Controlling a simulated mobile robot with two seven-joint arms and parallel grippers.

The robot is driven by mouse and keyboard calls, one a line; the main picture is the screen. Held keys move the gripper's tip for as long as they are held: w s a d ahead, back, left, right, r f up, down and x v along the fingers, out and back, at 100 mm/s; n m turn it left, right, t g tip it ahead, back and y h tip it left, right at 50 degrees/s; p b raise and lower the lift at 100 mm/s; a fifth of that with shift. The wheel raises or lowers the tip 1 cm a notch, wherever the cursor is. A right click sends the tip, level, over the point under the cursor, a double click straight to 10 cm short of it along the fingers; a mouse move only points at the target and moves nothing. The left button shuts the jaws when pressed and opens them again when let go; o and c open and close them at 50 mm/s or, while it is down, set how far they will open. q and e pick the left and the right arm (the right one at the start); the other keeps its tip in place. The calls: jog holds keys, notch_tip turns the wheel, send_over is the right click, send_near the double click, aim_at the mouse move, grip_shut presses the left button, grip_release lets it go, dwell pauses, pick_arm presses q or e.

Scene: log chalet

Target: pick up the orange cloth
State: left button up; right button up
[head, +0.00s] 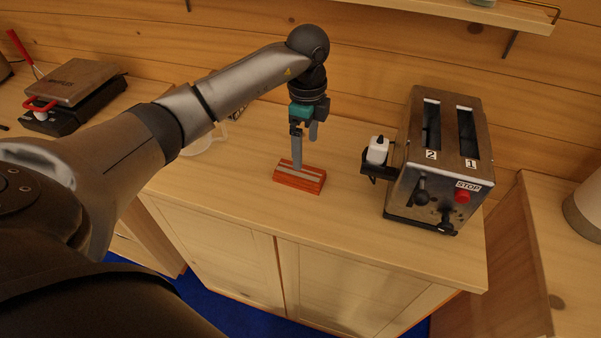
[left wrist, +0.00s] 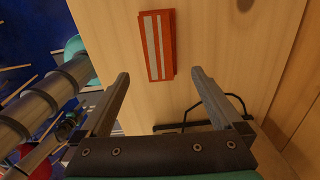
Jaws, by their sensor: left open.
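The orange cloth (head: 300,178) is a small folded block, orange-red with pale stripes, lying flat on the wooden counter (head: 245,165). It also shows in the left wrist view (left wrist: 167,45), just beyond my fingertips and roughly in line with the gap between them. My left gripper (head: 304,152) points down above the cloth, and one finger overlaps its back edge in the head view. In the left wrist view the jaws (left wrist: 160,73) are spread wide with nothing between them. I cannot tell the exact height of the fingertips above the cloth. My right gripper is not in view.
A metal toaster (head: 432,155) with a black side bracket holding a white item (head: 377,150) stands right of the cloth. A hinged metal appliance (head: 75,90) is at far left. A shelf (head: 480,12) hangs above. The counter in front of the cloth is clear.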

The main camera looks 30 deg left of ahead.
aim_at(303, 170)
pick_arm(q)
notch_tip(303, 170, down, 3)
jog(key=shift+f, duration=0.9)
jog(key=f, duration=0.4)
jog(key=shift+a+f+b, duration=0.15)
jog(key=shift+a+b, duration=0.15)
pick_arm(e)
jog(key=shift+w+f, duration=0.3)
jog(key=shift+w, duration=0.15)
pick_arm(q)
jog(key=c, duration=1.4)
notch_tip(303, 170, up, 20)
jog(key=p, duration=0.1)
jog(key=shift+p, duration=0.3)
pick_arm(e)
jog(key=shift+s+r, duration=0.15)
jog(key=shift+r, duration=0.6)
